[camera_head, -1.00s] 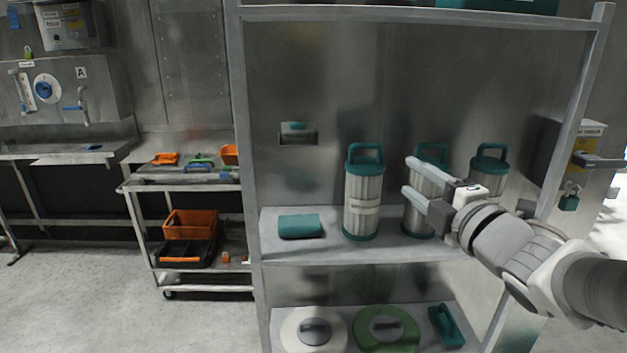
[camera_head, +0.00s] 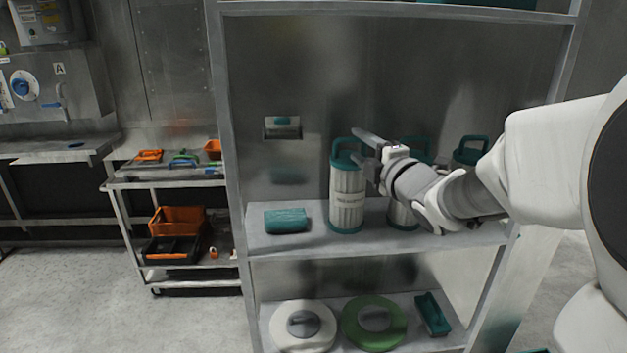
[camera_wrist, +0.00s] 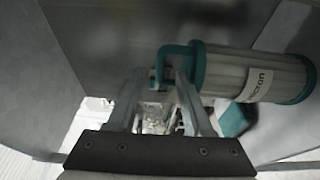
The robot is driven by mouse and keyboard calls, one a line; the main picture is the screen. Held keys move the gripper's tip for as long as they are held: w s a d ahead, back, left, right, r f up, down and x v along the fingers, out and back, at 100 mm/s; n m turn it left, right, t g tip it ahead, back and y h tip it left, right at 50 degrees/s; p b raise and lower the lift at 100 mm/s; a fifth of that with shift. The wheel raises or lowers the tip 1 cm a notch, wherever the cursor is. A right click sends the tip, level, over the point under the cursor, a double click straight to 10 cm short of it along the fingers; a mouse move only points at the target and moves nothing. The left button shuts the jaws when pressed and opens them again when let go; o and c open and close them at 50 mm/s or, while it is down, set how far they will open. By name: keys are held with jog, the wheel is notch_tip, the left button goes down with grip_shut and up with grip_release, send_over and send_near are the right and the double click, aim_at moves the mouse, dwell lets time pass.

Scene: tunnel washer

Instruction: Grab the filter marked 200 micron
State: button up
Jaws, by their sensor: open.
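Three white pleated filters with teal caps and loop handles stand upright on the middle shelf. The left filter (camera_head: 347,190) has a label band too small to read in the head view. The middle filter (camera_head: 402,213) and the right filter (camera_head: 470,152) are partly hidden behind my arm. My gripper (camera_head: 362,147) is open beside the top of the left filter. In the wrist view, my gripper's fingers (camera_wrist: 168,105) are apart, near the handle of a filter (camera_wrist: 255,75) whose label ends in "cron"; its number cannot be read. I see no contact for certain.
A teal block (camera_head: 286,220) lies left of the filters on the same shelf (camera_head: 300,245). Shelf posts (camera_head: 225,150) stand at both sides. Below are a white disc (camera_head: 300,340), a green disc (camera_head: 350,325) and a teal tool (camera_head: 433,314). A cart (camera_head: 170,183) stands left.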

aim_at(352, 140)
jog(key=x, duration=0.4)
jog(key=shift+w+p, duration=0.4)
jog(key=shift+w, duration=0.05)
grip_shut()
dwell(1.1)
